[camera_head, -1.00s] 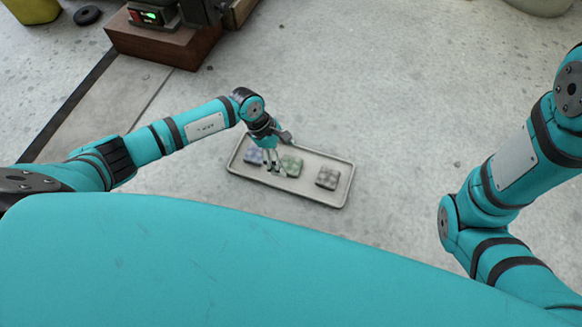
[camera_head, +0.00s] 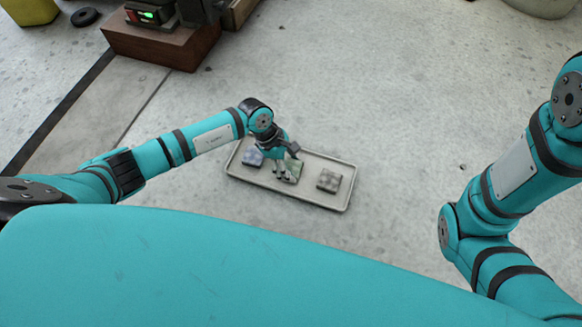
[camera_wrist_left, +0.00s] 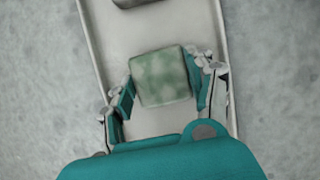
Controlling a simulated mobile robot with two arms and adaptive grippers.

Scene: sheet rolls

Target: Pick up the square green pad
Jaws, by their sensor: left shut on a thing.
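The square green pad (camera_head: 294,168) is in the middle of a pale tray, partly hidden by my left gripper in the head view. In the left wrist view the green pad (camera_wrist_left: 160,77) sits between the two fingers. My left gripper (camera_head: 283,176) is shut on the pad, one finger on each side; it also shows in the left wrist view (camera_wrist_left: 162,88). I cannot tell whether the pad is clear of the tray floor. My right arm shows at the right of the head view, but its gripper is out of view.
The tray (camera_head: 318,199) lies on grey concrete. A blue-violet pad (camera_head: 252,158) is left of the green one and a dark grey pad (camera_head: 329,181) is right of it. A brown block (camera_head: 160,45) with a device stands at the back left.

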